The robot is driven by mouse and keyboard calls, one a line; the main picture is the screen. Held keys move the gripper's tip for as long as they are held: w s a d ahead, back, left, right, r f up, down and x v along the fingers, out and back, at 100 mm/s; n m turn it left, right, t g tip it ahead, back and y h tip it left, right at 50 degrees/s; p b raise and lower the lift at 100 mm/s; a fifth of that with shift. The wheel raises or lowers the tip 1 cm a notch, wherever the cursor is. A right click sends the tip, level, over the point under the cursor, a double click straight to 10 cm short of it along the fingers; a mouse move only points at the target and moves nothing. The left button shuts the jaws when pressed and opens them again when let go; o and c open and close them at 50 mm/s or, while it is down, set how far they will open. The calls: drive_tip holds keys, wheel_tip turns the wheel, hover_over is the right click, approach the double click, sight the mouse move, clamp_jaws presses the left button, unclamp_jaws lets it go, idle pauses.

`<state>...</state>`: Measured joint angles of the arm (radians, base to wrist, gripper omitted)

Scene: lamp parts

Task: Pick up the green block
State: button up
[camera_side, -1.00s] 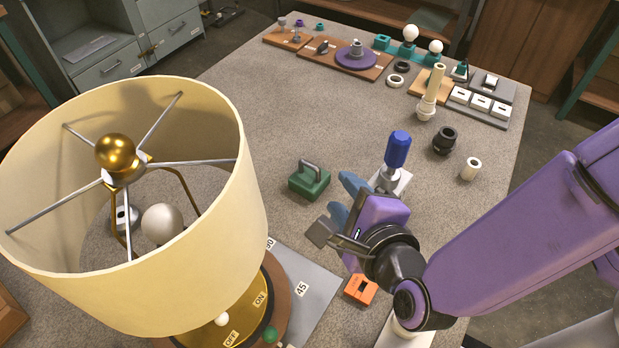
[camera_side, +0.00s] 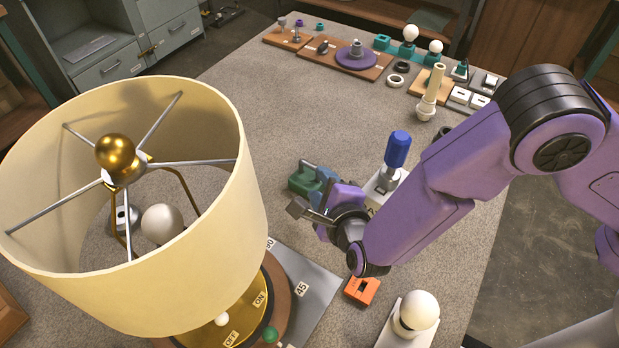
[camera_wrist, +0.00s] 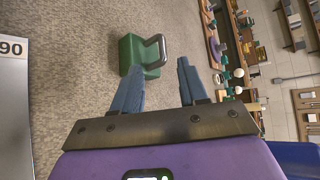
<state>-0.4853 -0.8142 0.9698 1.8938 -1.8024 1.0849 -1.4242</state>
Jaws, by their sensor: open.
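The green block (camera_side: 303,180) with a grey handle sits on the table near the middle of the side view, partly hidden by my gripper. In the wrist view the green block (camera_wrist: 132,54) lies just ahead of the fingers, its handle (camera_wrist: 156,50) pointing right. My gripper (camera_side: 317,183) is low over the table, just right of the block and close to it. It also shows in the wrist view (camera_wrist: 162,72), with the two blue fingers apart and nothing between them. The block lies ahead of the left finger and the gap. I cannot tell whether a finger touches it.
A large cream lamp (camera_side: 150,270) stands at the left. A blue-handled tool (camera_side: 397,150) stands upright just right of my gripper. An orange block (camera_side: 361,291) and a white bulb (camera_side: 418,311) are in front. The table behind the green block is clear.

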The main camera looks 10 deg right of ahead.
sight(311, 166)
drive_tip(key=shift+x, duration=3.5)
drive_tip(key=shift+d+r, duration=0.1)
drive_tip(key=shift+d, duration=0.05)
clamp_jaws()
drive_tip(key=shift+d, duration=0.1)
drive_tip(key=shift+w+r, duration=0.1)
